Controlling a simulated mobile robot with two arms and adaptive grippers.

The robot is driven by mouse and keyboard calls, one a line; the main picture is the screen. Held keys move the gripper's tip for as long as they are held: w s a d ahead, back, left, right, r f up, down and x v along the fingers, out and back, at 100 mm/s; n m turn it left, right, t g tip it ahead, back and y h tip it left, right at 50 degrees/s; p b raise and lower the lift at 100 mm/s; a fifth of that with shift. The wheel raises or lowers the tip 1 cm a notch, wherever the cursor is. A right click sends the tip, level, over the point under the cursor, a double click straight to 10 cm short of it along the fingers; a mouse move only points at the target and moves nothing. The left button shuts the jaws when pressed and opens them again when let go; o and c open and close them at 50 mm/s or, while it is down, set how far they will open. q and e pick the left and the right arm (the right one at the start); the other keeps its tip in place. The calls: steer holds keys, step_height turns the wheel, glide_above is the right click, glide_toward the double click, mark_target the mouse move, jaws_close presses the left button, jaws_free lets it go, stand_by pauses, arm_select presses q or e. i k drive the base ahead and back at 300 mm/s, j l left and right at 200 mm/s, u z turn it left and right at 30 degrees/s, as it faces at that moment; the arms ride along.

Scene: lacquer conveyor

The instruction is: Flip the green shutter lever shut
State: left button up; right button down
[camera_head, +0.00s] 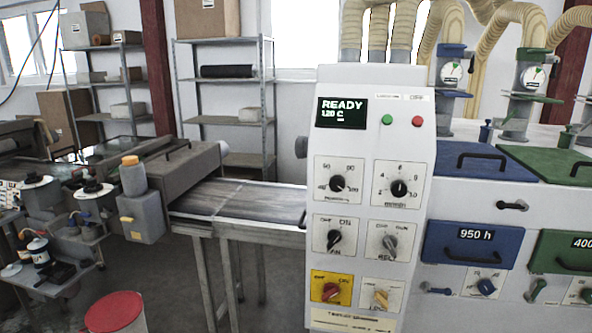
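Two green parts could be the green shutter lever. One is a flat green bar (531,97) across the right-hand exhaust pipe, below a round gauge; it lies roughly level. The other is a small green handle (536,290) on the machine front, below the green panel, tilted up to the right. I cannot tell which is the shutter lever, or whether its shutter is open. Neither of my grippers is in view.
A white control column (370,150) reading READY stands left of the green parts. The blue panel (470,246) lies between it and the green panel (565,252). A conveyor (245,198) and a red-topped bin (114,312) are at left. Some grey floor is clear.

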mark_target(530, 297)
steer(key=z, duration=1.45)
